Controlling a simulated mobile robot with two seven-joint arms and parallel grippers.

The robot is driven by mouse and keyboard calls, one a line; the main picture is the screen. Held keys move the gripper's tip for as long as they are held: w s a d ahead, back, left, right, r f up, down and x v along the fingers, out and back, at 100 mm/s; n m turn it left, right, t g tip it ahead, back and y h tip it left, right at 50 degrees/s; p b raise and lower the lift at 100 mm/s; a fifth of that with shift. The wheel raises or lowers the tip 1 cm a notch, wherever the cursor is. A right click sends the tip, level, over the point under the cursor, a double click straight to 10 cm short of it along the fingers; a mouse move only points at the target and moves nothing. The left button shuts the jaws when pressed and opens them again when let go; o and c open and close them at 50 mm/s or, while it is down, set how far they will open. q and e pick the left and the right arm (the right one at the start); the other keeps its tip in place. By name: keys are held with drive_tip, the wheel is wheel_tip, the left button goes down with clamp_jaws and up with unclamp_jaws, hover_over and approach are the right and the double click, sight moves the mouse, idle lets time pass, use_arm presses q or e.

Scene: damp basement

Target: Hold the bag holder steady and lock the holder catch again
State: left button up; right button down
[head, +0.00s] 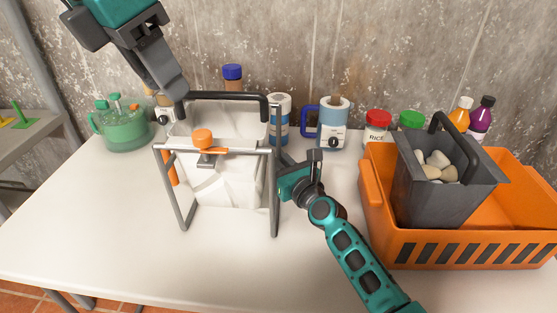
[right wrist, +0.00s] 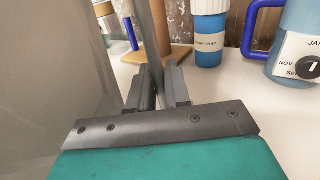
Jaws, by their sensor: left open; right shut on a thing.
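The bag holder (head: 275,205) is a grey metal frame standing upright on the white table, with a white bag (head: 228,182) hanging inside it. A black bar (head: 228,96) runs along its top back. The holder catch, with an orange knob (head: 202,137), sits on the front bar; I cannot tell whether it is locked. My left gripper (head: 178,93) is open above the holder's back left corner, close to the black bar's left end; its fingertips are partly hidden. My right gripper (head: 284,160) is shut on the holder's right side; the right wrist view shows a grey post (right wrist: 158,42) between its fingers.
An orange crate (head: 465,248) with a grey bucket (head: 440,190) of stones stands at the right. A green pot (head: 123,128) stands at the left, and a blue-handled mug (head: 333,127) and several jars line the wall. The table's front left is clear.

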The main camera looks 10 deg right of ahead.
use_arm(q)
drive_tip(key=shift+o, duration=1.4)
drive_tip(key=shift+f, duration=0.2)
drive_tip(key=m+h, duration=0.5)
drive_tip(key=h, duration=1)
approach(211, 147)
wheel_tip(211, 147, up, 3)
drive_tip(key=w+d, duration=0.1)
drive_tip(key=d, duration=0.9)
drive_tip(key=shift+d+t, duration=0.3)
drive_tip(key=shift+w, duration=0.1)
